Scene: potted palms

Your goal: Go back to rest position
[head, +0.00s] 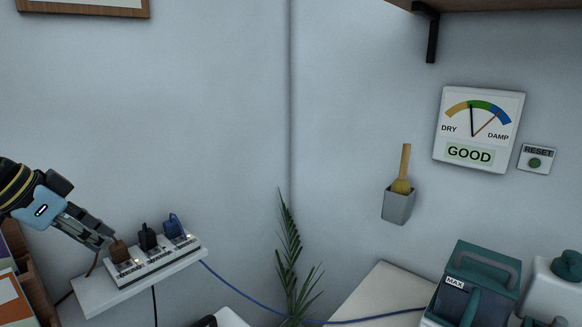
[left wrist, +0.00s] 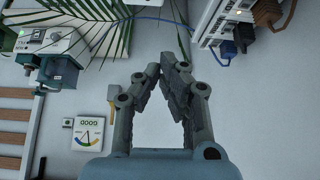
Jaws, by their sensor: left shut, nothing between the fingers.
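My left gripper (head: 104,240) comes in from the left in the head view, with its fingertips close to the brown plug on the power strip. In the left wrist view its fingers (left wrist: 168,75) come together at the tips, with nothing between them. The white power strip (head: 155,262) sits on a small wall shelf and holds a brown plug (head: 119,251), a black plug (head: 147,237) and a blue plug (head: 173,227). In the left wrist view the strip (left wrist: 214,25) is at the upper right, apart from the fingers. My right gripper is not in view.
A palm (head: 291,265) stands in the corner. A blue cord (head: 245,301) runs from the strip to the right. A gauge (head: 478,130) reads GOOD beside a RESET button (head: 535,161). A brush holder (head: 398,206) hangs on the wall. A green-topped device (head: 477,285) stands at lower right.

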